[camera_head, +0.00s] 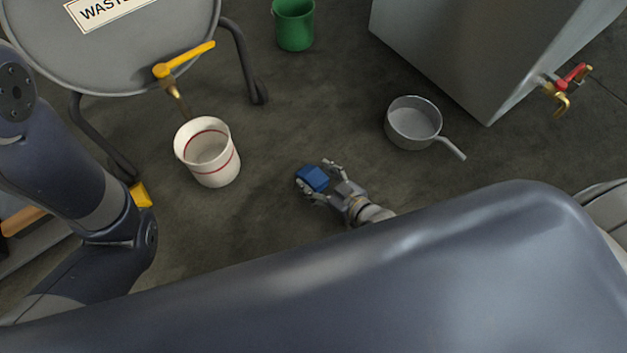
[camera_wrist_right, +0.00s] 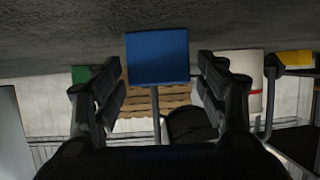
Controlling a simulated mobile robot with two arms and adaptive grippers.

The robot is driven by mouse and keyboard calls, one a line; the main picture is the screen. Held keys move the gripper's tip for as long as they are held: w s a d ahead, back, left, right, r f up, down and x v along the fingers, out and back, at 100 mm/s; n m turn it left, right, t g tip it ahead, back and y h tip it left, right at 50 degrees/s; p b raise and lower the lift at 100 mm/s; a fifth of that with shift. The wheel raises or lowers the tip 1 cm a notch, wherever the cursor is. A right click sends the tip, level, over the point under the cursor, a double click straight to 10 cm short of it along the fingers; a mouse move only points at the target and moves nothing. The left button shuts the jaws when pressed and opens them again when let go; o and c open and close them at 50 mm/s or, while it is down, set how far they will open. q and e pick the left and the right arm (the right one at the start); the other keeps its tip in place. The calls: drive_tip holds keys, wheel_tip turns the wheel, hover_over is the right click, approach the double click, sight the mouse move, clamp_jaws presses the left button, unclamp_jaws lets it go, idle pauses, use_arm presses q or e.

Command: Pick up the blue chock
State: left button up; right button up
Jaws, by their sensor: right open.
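The blue chock (camera_head: 312,177) lies on the dark floor near the middle of the head view. My right gripper (camera_head: 321,182) is low at the floor beside it, its fingers open and pointing toward the chock. In the right wrist view the blue chock (camera_wrist_right: 157,57) shows ahead, centred in the gap between the two spread fingers of the right gripper (camera_wrist_right: 161,80). Whether either finger touches it I cannot tell. My left arm is at the left of the head view; its gripper is not in sight.
A white bucket with a red band (camera_head: 208,153) stands left of the chock, under a yellow-handled tap (camera_head: 184,60) of the waste tank (camera_head: 130,55). A grey saucepan (camera_head: 413,124) is to the right. A green bucket (camera_head: 294,25) stands farther back. Bare floor surrounds the chock.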

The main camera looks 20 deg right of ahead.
drive_tip(key=shift+w+a, duration=0.1)
drive_tip(key=shift+w, duration=0.1)
drive_tip(key=c, duration=1.2)
drive_tip(key=shift+c, duration=0.2)
